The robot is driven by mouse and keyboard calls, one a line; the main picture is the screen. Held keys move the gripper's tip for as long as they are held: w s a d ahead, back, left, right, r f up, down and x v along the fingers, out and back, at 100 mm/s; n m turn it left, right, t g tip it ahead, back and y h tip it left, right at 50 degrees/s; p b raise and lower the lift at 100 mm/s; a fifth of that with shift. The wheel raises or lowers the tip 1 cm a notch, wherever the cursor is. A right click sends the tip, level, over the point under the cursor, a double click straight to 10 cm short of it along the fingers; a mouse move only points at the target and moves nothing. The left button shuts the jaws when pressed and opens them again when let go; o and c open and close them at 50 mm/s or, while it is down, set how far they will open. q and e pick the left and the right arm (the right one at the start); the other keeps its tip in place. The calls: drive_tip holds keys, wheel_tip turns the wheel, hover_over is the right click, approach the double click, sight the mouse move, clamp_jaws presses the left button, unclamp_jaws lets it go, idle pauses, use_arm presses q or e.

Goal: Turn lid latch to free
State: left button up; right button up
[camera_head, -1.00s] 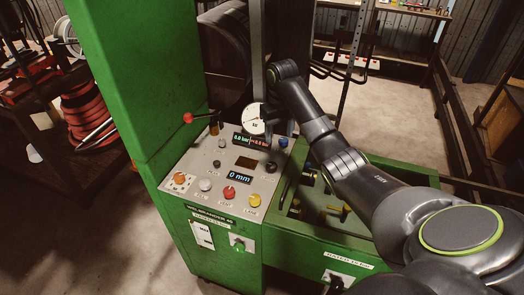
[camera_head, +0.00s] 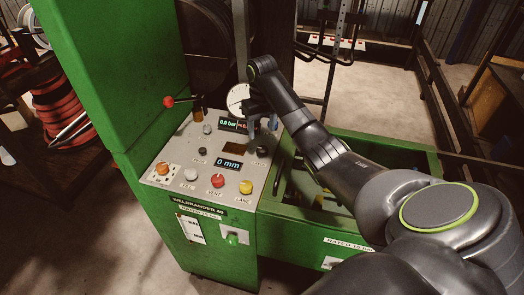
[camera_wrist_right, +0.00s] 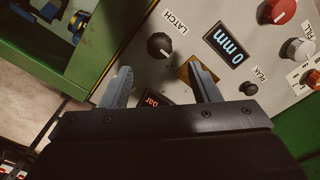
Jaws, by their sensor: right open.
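The latch knob (camera_wrist_right: 160,46) is a round black knob with a pale pointer mark, beside the printed word LATCH on the grey panel. In the head view it is the dark knob (camera_head: 262,152) right of the small brown window. My right gripper (camera_wrist_right: 163,78) is open and empty above the panel. In the wrist view the knob lies just beyond the fingertips, between their lines and nearer the left finger. The fingers are not around it. In the head view the right gripper (camera_head: 263,122) is partly hidden by its own wrist. My left gripper is not in view.
The panel (camera_head: 178,181) also carries a red button (camera_head: 217,181), a yellow one (camera_head: 246,187), an orange knob (camera_head: 162,168), a 0 mm display (camera_head: 229,163) and a dial gauge (camera_head: 238,99). A red-tipped lever (camera_head: 169,102) sticks out left. A green-walled open bay lies right.

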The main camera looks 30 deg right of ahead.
sight(262, 148)
wheel_tip(262, 148, down, 7)
drive_tip(key=shift+f+p, duration=0.15)
drive_tip(key=shift+p, duration=0.45)
drive_tip(key=shift+f, duration=0.45)
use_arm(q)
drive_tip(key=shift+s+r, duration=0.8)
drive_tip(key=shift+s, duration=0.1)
use_arm(e)
drive_tip(key=c, duration=1)
